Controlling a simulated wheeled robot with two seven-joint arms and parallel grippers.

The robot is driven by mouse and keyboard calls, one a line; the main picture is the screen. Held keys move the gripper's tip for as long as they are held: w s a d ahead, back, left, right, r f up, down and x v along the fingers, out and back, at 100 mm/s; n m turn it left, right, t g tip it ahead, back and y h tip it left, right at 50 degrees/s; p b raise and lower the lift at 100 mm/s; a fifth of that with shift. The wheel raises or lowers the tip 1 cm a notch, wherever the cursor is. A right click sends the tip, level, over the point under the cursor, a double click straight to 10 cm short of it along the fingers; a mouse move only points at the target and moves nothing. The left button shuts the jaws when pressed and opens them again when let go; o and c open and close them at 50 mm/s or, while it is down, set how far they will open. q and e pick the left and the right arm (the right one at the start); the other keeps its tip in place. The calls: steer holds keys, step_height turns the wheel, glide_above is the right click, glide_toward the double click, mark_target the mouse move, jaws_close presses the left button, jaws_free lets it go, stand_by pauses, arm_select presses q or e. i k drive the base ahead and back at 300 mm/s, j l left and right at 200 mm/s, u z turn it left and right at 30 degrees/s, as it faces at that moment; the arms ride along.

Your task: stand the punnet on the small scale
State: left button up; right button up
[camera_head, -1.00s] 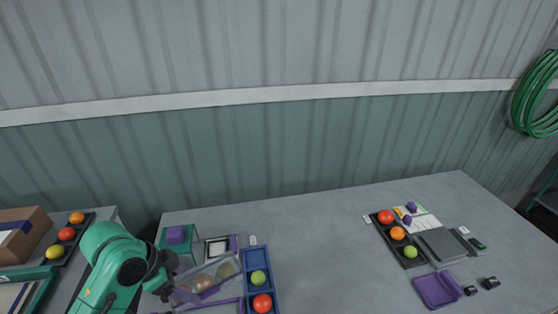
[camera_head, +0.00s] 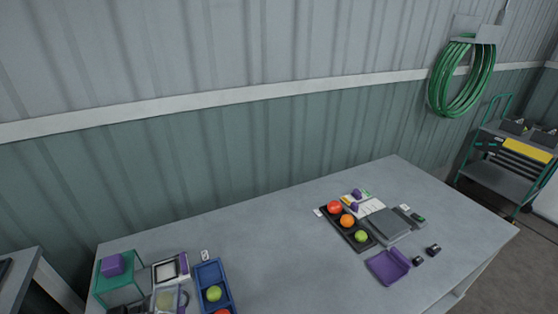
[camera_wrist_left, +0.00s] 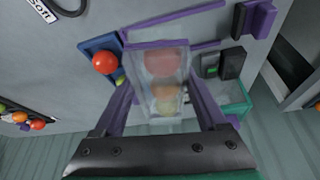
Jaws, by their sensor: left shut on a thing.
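The clear punnet (camera_wrist_left: 155,75), with red and orange tomatoes inside, is between the purple fingers of my left gripper (camera_wrist_left: 160,88) in the left wrist view. The fingers are shut on its sides. In the head view part of the punnet (camera_head: 168,299) shows at the bottom left edge, and most of my left arm is out of frame. A grey square plate (camera_head: 387,226), which looks like the small scale, lies on the table at the right. Its top is bare, and the punnet is far to its left. My right gripper is not in view.
A black tray of tomatoes (camera_head: 358,246) adjoins the grey plate's left side. A purple tray (camera_head: 384,269) lies in front. A blue tray (camera_head: 209,272), a framed white square (camera_head: 168,268) and a green stand (camera_head: 120,288) are at the left. The table's middle is clear.

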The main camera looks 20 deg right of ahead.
mark_target(389, 221)
steer(key=i+l+z, duration=0.1)
steer(key=l+z, duration=0.35)
steer(key=i+l+z, duration=0.1)
steer(key=z, duration=0.35)
steer(key=i+l+z, duration=0.2)
steer(key=l+z, duration=0.2)
steer(key=i+l, duration=0.3)
